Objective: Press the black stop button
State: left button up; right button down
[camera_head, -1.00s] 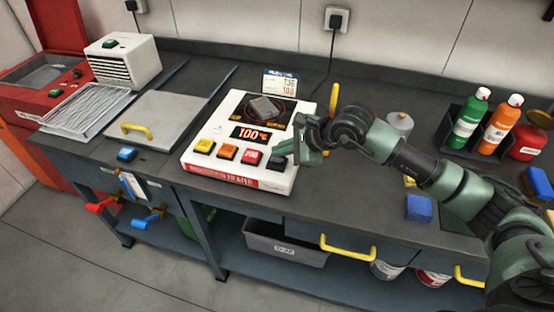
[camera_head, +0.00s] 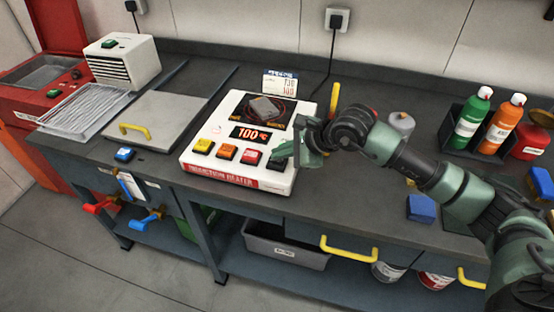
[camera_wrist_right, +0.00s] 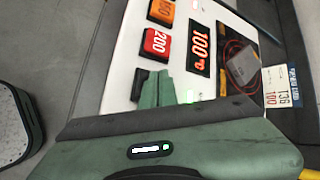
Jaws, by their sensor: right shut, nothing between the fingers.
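The white heater box (camera_head: 205,160) stands on the workbench with a row of yellow, orange, red and black buttons along its front. The black stop button (camera_head: 275,164) is at the right end of the row and partly hidden by my gripper. In the right wrist view the black button (camera_wrist_right: 139,84) shows beside the red one, its edge covered by the green fingers. My right gripper (camera_head: 284,151) is shut and empty, its fingertips at the black button; the wrist view shows the fingers (camera_wrist_right: 157,90) too. I cannot tell whether they touch it. My left gripper is out of view.
The heater display (camera_head: 250,134) reads 100, with a dark block (camera_head: 265,107) on its plate behind. A small sign (camera_head: 280,82) stands at the back. A yellow upright handle (camera_head: 334,100) is close to my right wrist. Bottles (camera_head: 472,120) stand at the right.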

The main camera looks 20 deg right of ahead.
aim_at(280, 161)
jog(key=shift+f+b, duration=0.45)
dwell(0.3)
jog(key=shift+r, duration=0.2)
jog(key=shift+r+p, duration=0.35)
jog(key=shift+r, duration=0.45)
jog(key=shift+r+p, duration=1.1)
jog(key=shift+r, duration=1.4)
